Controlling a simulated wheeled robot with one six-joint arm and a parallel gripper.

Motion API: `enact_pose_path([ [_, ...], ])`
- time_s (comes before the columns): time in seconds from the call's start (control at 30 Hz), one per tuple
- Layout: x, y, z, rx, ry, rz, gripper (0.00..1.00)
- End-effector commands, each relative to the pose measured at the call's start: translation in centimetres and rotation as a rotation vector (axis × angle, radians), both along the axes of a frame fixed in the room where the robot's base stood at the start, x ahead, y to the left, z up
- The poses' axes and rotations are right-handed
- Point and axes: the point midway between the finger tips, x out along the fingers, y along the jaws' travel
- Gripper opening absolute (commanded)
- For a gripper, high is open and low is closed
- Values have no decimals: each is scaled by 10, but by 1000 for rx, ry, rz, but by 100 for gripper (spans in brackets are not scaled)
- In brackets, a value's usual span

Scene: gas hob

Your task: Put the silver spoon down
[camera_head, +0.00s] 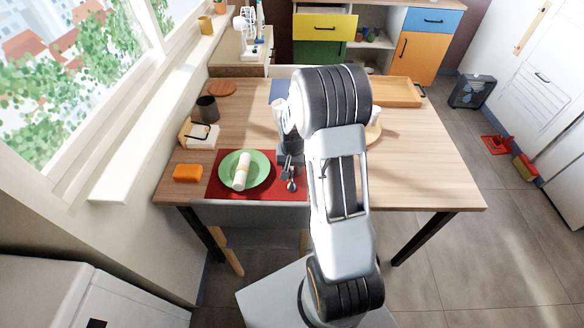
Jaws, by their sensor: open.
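The silver spoon (291,186) shows only its rounded end, over the right part of the red placemat (275,190). The rest of it is hidden by my gripper, and I cannot tell whether it touches the mat. My gripper (290,172) is open, pointing down at the spoon, to the right of a green plate (262,166). The plate lies on the mat with a rolled white napkin (242,171) on it. My arm covers the area to the right of the mat.
An orange block (187,173), a napkin holder (199,134) and a dark cup (208,108) stand along the table's left side. A wooden tray (392,92) lies at the back right. The table's (430,165) right front is clear. A grey chair (250,213) stands at the front edge.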

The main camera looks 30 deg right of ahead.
Motion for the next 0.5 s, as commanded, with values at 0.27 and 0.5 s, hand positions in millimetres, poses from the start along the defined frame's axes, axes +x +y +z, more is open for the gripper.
enact_pose_path([
  [0.27,1,0,8,-1,-3,0,40],
  [0.5,1,0,50,-2,-6,0,40],
])
